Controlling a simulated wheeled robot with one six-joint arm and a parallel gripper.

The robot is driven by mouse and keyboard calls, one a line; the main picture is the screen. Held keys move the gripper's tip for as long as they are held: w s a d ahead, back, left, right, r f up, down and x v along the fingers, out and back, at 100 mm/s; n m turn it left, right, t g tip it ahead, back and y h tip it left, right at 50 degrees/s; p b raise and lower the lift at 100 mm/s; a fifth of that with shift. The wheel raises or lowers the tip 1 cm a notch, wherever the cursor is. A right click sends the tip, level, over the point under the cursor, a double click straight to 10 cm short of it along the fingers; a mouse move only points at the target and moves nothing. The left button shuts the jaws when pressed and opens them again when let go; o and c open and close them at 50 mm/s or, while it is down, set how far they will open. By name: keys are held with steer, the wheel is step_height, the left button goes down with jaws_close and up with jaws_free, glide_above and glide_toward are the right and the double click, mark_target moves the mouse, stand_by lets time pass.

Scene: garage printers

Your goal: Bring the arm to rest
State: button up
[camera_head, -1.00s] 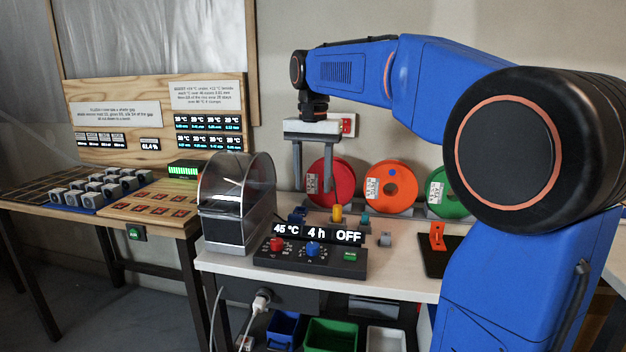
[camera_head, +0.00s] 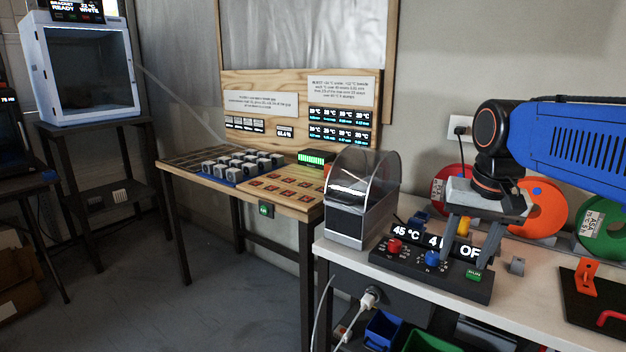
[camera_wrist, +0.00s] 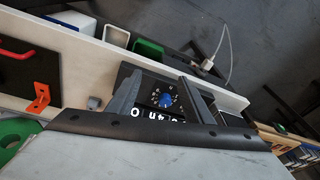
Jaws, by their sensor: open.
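My gripper (camera_head: 464,256) hangs from my blue arm at the right of the head view, with its two grey fingers apart and pointing down. Nothing shows between them. The fingers are in front of or over the black control box (camera_head: 398,262) and partly cover its display; the exact gap is hard to tell. The box has a red knob, a blue knob (camera_head: 432,258) and a green button (camera_head: 473,274). The display reads 45 °C, and the rest is partly hidden. In the wrist view the open gripper (camera_wrist: 160,76) frames the blue knob (camera_wrist: 166,100).
A clear-domed dryer (camera_head: 358,200) stands left of the box on the white bench (camera_head: 520,300). Red, orange (camera_head: 540,208) and green spools stand behind. A black mat with an orange bracket (camera_head: 586,278) lies right. A wooden table (camera_head: 290,200) and white printer (camera_head: 82,70) are further left.

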steer(key=s+f+n+t, duration=0.2)
steer(key=s+f+n, duration=0.2)
steer(key=s+f, duration=0.9)
steer(key=shift+s+a+f, duration=0.2)
steer(key=shift+a+f, duration=0.05)
steer(key=shift+f, duration=0.45)
stand_by(0.4)
